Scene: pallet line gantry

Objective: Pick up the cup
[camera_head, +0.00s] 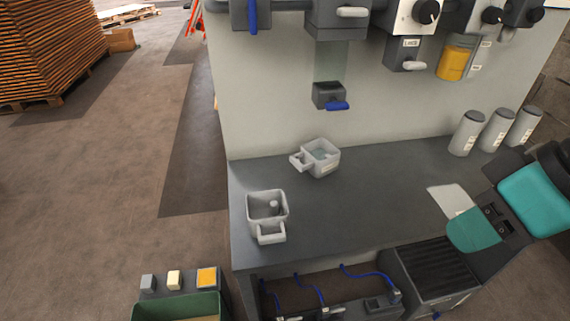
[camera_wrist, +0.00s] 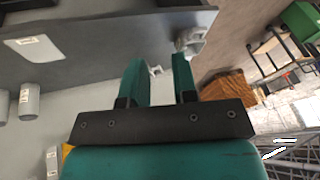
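Two light grey, square cups with side handles stand upright on the dark grey worktop (camera_head: 350,205). One cup (camera_head: 267,205) is near the front left corner, its handle toward the front. My gripper (camera_head: 474,230), teal and dark, is over the right side of the worktop, well apart from both cups. In the wrist view, my gripper's (camera_wrist: 158,68) teal fingers are apart with nothing held. A cup (camera_wrist: 190,42) shows beyond the right finger, and a small pale part shows between the fingers.
Several grey canisters (camera_head: 498,130) stand at the back right. A white sheet (camera_head: 451,199) lies near my gripper. Wall units and a small dark box with a blue lever (camera_head: 329,96) hang behind the worktop. A green bin (camera_head: 178,307) stands at front left. The worktop's middle is clear.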

